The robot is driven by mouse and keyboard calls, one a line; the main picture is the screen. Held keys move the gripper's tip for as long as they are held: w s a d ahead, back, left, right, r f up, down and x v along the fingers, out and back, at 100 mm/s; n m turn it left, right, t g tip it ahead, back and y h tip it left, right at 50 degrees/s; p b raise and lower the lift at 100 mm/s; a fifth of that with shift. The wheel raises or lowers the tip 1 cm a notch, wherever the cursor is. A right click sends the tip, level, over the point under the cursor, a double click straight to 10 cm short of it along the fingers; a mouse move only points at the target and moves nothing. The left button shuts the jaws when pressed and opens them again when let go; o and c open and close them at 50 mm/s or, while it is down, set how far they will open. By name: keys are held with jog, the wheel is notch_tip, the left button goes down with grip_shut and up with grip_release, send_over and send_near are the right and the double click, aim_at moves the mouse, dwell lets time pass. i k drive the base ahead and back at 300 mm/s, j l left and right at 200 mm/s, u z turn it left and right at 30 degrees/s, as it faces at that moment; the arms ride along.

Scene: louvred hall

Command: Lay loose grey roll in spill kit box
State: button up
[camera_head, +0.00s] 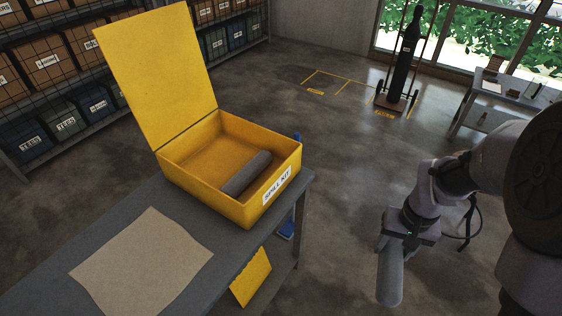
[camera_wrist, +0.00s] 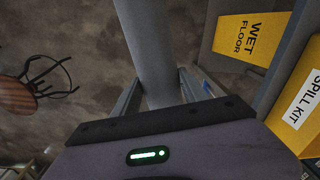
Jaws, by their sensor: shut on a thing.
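The yellow spill kit box (camera_head: 205,200) stands on a grey bench with its lid (camera_head: 158,75) raised. One grey roll (camera_head: 246,173) lies inside it along the front wall. My gripper (camera_head: 390,248) is shut on a second grey roll (camera_head: 389,279), which hangs down over the floor, right of the bench and apart from the box. In the wrist view the held roll (camera_wrist: 152,50) sits between the two fingers (camera_wrist: 160,88). The box's labelled side (camera_wrist: 302,100) shows at the right edge there.
The bench (camera_head: 50,240) carries a beige sheet (camera_head: 142,262) left of the box. A yellow wet floor sign (camera_wrist: 250,40) is below the bench. Shelves with bins (camera_head: 62,118) stand behind. A gas cylinder (camera_head: 407,60) and another table (camera_head: 508,90) are far right. Open floor lies between.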

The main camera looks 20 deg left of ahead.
aim_at(219, 164)
jog(key=i+l+u, duration=0.2)
jog(key=u, duration=0.25)
jog(key=i+l+u, duration=0.2)
jog(key=u, duration=0.3)
jog(key=i+l+u, duration=0.1)
jog(key=l+u, duration=0.6)
jog(key=u, duration=0.25)
jog(key=i+l+u, duration=0.2)
jog(key=i, duration=0.8)
jog(key=i+j, duration=0.05)
